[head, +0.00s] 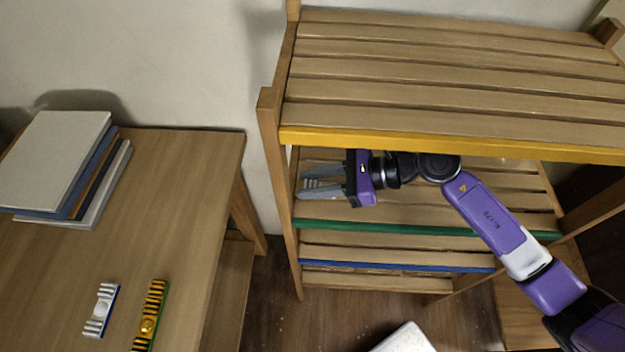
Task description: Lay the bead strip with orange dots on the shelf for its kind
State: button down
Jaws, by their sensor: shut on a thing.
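My gripper (304,184) points left in the space between the yellow-edged top shelf (450,143) and the green-edged shelf (400,228) of the wooden rack. Its grey fingers are shut on a small pale ridged piece (313,183), which looks like a bead strip. The fingers hide much of it, and I cannot make out orange dots. I cannot tell whether it touches the slats below. A blue-edged shelf (400,265) is lower down.
On the wooden table (190,190) at left lie a silver ridged strip with a blue edge (101,310) and a gold-and-black strip with a green edge (150,316). A stack of books (60,160) lies behind them. The rack's left post (275,160) stands near my fingertips.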

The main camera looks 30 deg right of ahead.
jog(key=c, duration=1.1)
grip_release()
jog(key=shift+f, duration=0.1)
jog(key=shift+o, duration=0.2)
jog(key=b+v, duration=0.2)
jog(key=v, duration=1)
jog(key=shift+r, duration=0.2)
jog(key=shift+s, duration=0.1)
